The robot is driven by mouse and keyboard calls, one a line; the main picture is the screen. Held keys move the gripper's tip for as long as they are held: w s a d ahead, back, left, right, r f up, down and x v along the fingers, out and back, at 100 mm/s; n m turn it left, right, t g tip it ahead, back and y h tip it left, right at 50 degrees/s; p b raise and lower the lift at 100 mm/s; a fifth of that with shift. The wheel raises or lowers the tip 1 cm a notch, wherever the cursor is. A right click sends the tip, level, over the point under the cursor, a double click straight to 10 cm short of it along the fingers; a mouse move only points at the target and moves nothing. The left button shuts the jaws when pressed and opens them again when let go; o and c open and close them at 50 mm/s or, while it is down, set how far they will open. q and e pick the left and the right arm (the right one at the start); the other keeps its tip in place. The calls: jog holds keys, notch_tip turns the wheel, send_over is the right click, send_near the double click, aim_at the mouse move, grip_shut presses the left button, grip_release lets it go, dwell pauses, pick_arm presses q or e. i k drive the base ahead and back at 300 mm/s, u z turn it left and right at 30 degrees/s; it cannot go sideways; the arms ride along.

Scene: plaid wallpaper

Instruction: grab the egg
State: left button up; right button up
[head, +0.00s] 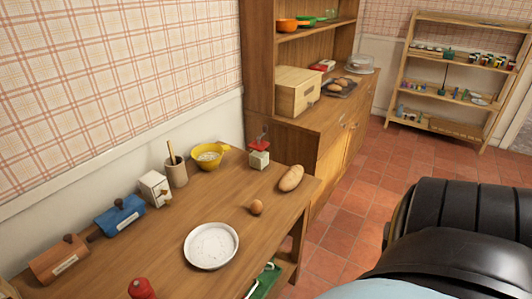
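A small brown egg (256,207) rests on the wooden table (170,225), between a round white plate and a loaf of bread. It stands apart from both, a little in from the table's right edge. Nothing covers it. Neither of my grippers is in the head view, so I cannot see whether they are open or shut.
The plate (211,246) lies left of the egg; the bread loaf (290,178) is beyond it. A yellow bowl (208,157), utensil pot (176,171) and red-topped scale-like item (259,157) stand behind. A wooden cabinet (335,135) adjoins the table. Tiled floor lies right.

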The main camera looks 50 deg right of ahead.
aim_at(257, 206)
jog(key=z, duration=1.6)
